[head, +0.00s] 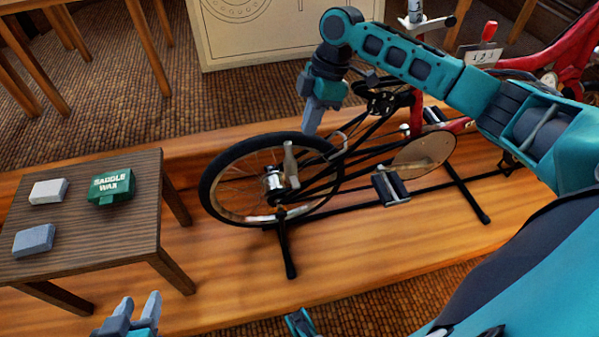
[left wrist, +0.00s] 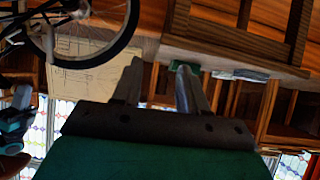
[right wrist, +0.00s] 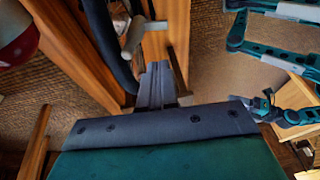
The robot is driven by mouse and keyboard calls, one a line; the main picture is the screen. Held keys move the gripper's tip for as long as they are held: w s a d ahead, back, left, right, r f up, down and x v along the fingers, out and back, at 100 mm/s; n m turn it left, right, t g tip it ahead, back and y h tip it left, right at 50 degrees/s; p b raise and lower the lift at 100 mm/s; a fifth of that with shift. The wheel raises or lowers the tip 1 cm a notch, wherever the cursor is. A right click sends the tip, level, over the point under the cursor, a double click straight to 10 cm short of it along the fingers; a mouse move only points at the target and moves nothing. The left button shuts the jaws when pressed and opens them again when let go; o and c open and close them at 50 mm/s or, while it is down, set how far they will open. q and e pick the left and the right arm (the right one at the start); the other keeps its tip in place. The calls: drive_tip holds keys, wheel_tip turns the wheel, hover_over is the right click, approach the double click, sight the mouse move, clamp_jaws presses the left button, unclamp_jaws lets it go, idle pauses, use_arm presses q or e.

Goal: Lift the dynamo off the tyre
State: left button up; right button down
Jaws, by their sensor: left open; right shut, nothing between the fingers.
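The bicycle's wheel with its black tyre (head: 207,190) stands on a frame in the head view. A pale grey bottle-shaped piece (head: 291,165), which looks like the dynamo, shows in front of the spokes; its contact with the tyre is unclear. A similar grey piece (right wrist: 134,38) shows beside a dark curved band in the right wrist view. My right gripper (head: 311,130) is shut and empty, pointing down by the tyre's upper right edge. My left gripper (head: 141,301) is open and empty, low in the head view, away from the wheel; its fingers also show in the left wrist view (left wrist: 159,75).
The black stand leg (head: 287,250), pedal (head: 391,188) and red bicycle frame (head: 560,55) are obstacles.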

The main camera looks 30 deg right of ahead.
drive_tip(key=shift+f, duration=0.1)
drive_tip(key=b, duration=0.3)
approach(299, 187)
drive_tip(key=w+a+f, duration=0.2)
drive_tip(key=f, duration=0.1)
drive_tip(key=f+b, duration=0.1)
drive_tip(key=f, duration=0.1)
drive_tip(key=shift+s+a+f, duration=0.1)
drive_tip(key=shift+s, duration=0.25)
drive_tip(key=shift+s+f+b, duration=0.15)
drive_tip(key=shift+f+b, duration=0.15)
drive_tip(key=shift+f, duration=0.2)
drive_tip(key=s+t+p, duration=0.1)
drive_tip(key=p, duration=0.2)
drive_tip(key=shift+a+h, duration=0.1)
drive_tip(key=shift+h, duration=0.2)
drive_tip(key=shift+s+a+f+t+p, duration=0.15)
drive_tip(key=shift+f+t+p, duration=0.15)
drive_tip(key=shift+p, duration=0.25)
drive_tip(key=shift+s+d+f+t+p, duration=0.1)
drive_tip(key=shift+f+t+p, duration=0.05)
drive_tip(key=shift+t+p, duration=0.35)
drive_tip(key=shift+a+f, duration=0.1)
drive_tip(key=shift+f, duration=0.35)
